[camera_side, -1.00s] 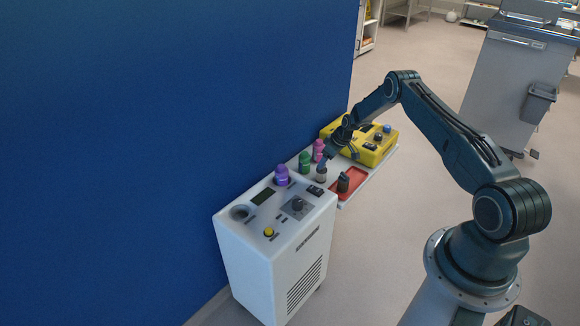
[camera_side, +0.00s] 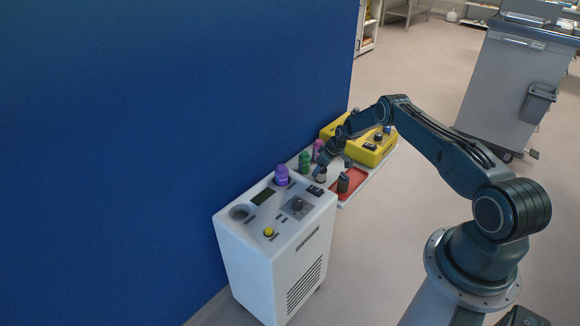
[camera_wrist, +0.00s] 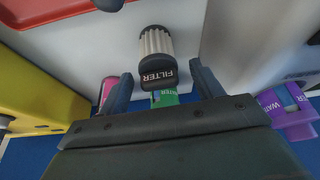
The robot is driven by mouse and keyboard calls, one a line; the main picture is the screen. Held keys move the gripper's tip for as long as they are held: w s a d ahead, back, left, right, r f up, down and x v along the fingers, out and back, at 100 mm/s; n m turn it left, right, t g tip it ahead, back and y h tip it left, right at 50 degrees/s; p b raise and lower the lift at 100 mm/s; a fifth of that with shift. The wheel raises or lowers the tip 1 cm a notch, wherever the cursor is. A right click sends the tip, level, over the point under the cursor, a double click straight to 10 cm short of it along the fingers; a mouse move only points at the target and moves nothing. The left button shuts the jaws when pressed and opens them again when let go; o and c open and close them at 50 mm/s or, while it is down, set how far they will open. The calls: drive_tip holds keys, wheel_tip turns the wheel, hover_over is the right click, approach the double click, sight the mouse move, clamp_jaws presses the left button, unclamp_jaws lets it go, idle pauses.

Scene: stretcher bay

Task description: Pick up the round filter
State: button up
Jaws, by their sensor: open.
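The round filter (camera_wrist: 157,58), a pale pleated cylinder with a dark cap marked FILTER, stands on the white shelf. It also shows in the side view (camera_side: 321,177), partly under my gripper (camera_side: 326,166). In the wrist view my gripper (camera_wrist: 163,86) is open and empty. The filter's cap appears between the two dark fingers, with space on both sides. I cannot tell how deep the fingers are along it.
A green bottle (camera_side: 304,161), a pink bottle (camera_side: 318,146) and a purple bottle (camera_side: 282,175) stand nearby along the blue wall (camera_side: 170,140). A dark jar (camera_side: 343,184) stands at the red tray (camera_side: 356,177). A yellow case (camera_side: 372,157) and white machine (camera_side: 275,250) flank the shelf.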

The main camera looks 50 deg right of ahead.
drive_tip(key=shift+c, duration=0.3)
drive_tip(key=c, duration=1)
drive_tip(key=shift+r, duration=0.2)
wheel_tip(320, 180, up, 20)
drive_tip(key=shift+f, duration=0.15)
idle(0.7)
